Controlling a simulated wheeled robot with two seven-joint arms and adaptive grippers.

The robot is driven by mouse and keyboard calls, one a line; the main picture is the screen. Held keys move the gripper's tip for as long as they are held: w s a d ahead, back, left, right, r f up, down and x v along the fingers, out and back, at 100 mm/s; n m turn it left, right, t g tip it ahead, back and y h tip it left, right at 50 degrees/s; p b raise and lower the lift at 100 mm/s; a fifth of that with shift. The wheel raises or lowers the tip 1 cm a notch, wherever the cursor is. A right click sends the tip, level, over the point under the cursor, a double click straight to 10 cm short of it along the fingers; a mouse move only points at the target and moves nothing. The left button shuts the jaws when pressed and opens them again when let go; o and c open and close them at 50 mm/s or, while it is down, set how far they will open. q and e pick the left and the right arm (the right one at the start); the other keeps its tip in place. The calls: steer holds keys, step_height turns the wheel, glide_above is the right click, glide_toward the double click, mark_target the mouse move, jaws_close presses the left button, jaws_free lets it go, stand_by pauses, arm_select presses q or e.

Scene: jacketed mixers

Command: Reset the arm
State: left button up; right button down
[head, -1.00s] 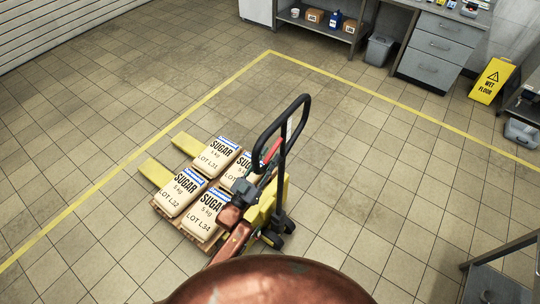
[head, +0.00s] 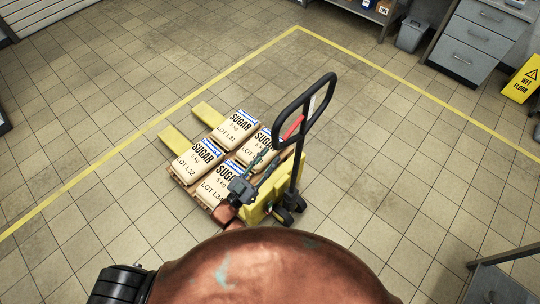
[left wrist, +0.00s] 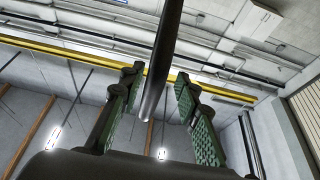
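My left gripper (head: 263,164) shows in the head view beside the yellow pallet jack (head: 262,202), close to the lower end of its black looped handle (head: 330,95). In the left wrist view its two green-padded fingers (left wrist: 162,105) stand wide apart. A dark bar (left wrist: 170,45) runs through the view between them, with gaps on both sides; I cannot tell how far in front it is. Nothing is gripped. My right gripper is out of view.
A wooden pallet (head: 188,188) on the forks carries several sugar sacks (head: 197,161). A grey bin (head: 412,35), drawers (head: 482,38) and a yellow wet-floor sign (head: 522,80) stand at the back right. A metal table (head: 500,275) is at the lower right. Tiled floor around the jack is clear.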

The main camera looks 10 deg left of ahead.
arm_select(q)
steer(key=a+f+n+g+y, duration=0.1)
steer(key=a+f+g+y, duration=0.2)
steer(key=f, duration=0.9)
steer(key=a+f+n+y, duration=0.1)
steer(key=a+f+y, duration=0.3)
steer(key=f, duration=0.8)
steer(key=s+a+f+n+g+y, duration=0.1)
steer(key=s+a+f+g, duration=0.3)
steer(key=f, duration=0.6)
steer(key=s+a+f+n+g+y, duration=0.1)
steer(key=s+a+f+y, duration=0.1)
steer(key=s+a+f, duration=0.6)
steer(key=s+a+f+g+y+b, duration=0.1)
steer(key=s+a+f+g, duration=0.15)
steer(key=s+f, duration=0.55)
steer(key=s+a+f+g+y, duration=0.1)
steer(key=s+f+g, duration=0.2)
steer(key=s+f, duration=0.55)
steer(key=s+a+f+g, duration=0.1)
steer(key=s+f+g, duration=0.1)
steer(key=s, duration=0.8)
steer(key=s+a+f+n+g, duration=0.1)
steer(key=s+f, duration=0.3)
steer(key=s, duration=0.6)
steer(key=shift+a+g+y, duration=0.4)
steer(key=shift+g, duration=0.25)
steer(key=shift+s+f, duration=0.1)
